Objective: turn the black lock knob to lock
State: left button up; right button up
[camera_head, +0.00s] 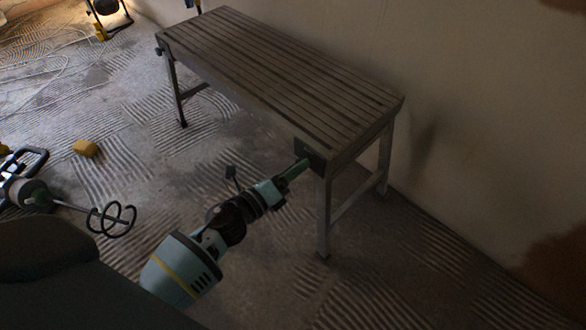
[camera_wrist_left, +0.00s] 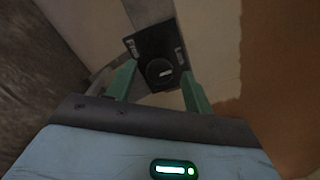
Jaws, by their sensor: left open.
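The black lock knob (camera_wrist_left: 159,71) is round with a light mark on its face. It sits on a black plate (camera_wrist_left: 153,46) in the left wrist view. In the head view the dark plate (camera_head: 309,152) is at the near corner of the slatted bench (camera_head: 280,70), and the knob itself is hard to make out there. My left gripper (camera_head: 304,163) is open, its green fingers reaching toward the plate. In the left wrist view its fingertips (camera_wrist_left: 157,78) lie on either side of the knob; I cannot tell whether they touch it. My right gripper is not in view.
The bench legs (camera_head: 323,215) stand just right of my left arm, and a wall (camera_head: 460,120) is behind. A mixer with a looped paddle (camera_head: 112,219) and a yellow sponge-like block (camera_head: 86,148) lie at left. A work lamp (camera_head: 106,8) stands at the back.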

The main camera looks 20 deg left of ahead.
pick_arm(q)
jog(key=v, duration=0.7)
jog(key=shift+s+a+p, duration=0.15)
jog(key=shift+s+p, duration=0.15)
jog(key=shift+p, duration=0.1)
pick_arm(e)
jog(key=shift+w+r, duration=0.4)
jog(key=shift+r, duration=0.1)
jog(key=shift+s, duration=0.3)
